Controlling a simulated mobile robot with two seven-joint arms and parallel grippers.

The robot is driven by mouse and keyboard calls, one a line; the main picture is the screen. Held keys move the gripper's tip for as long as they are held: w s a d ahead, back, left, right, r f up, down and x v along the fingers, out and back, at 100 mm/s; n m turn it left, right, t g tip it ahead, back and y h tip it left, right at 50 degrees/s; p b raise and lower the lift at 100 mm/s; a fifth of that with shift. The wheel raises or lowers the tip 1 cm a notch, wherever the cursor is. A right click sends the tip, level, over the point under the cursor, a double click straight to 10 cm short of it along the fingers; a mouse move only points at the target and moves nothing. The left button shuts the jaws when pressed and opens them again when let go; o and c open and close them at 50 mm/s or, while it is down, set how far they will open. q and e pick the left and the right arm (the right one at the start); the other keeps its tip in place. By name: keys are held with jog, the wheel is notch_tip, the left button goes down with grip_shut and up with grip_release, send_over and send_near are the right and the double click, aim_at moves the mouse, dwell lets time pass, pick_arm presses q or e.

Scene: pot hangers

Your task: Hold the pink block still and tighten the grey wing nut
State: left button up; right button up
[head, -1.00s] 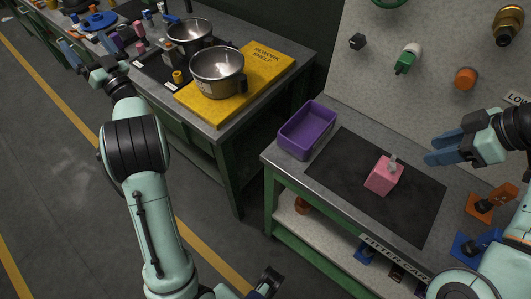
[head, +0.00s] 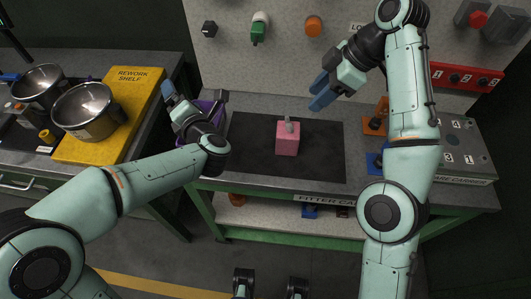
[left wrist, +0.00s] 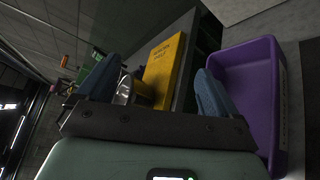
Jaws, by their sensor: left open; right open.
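The pink block (head: 288,140) sits upright on the black mat (head: 250,165) in the head view. The grey wing nut (head: 288,124) stands on a post at its top. My left gripper (head: 193,95) is open and empty near the purple bin, left of the block and apart from it. Its two blue fingers (left wrist: 155,85) spread wide in the left wrist view with nothing between them. My right gripper (head: 317,92) is open and empty, above and slightly right of the block, in front of the grey panel.
The purple bin (left wrist: 245,85) stands at the mat's left, partly hidden by my left gripper in the head view. Orange (head: 376,124) and blue fixtures stand right of the mat.

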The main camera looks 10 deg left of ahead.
pick_arm(q)
jog(key=s+d+f+n+t+h, duration=0.1)
jog(key=s+d+n+h, duration=0.15)
jog(key=d, duration=0.55)
jog(key=s+d+f+n+h, duration=0.1)
jog(key=d+h, duration=0.2)
jog(key=d, duration=0.5)
jog(key=n+h, duration=0.3)
jog(key=h, duration=0.1)
send_near(288, 128)
jog(key=f, duration=0.2)
jog(key=shift+m+y, duration=0.25)
jog(key=x, duration=1.2)
jog(key=shift+w+d+f, duration=0.15)
jog(key=shift+w+d, duration=0.15)
jog(key=shift+w, duration=0.05)
jog(key=c, duration=1.5)
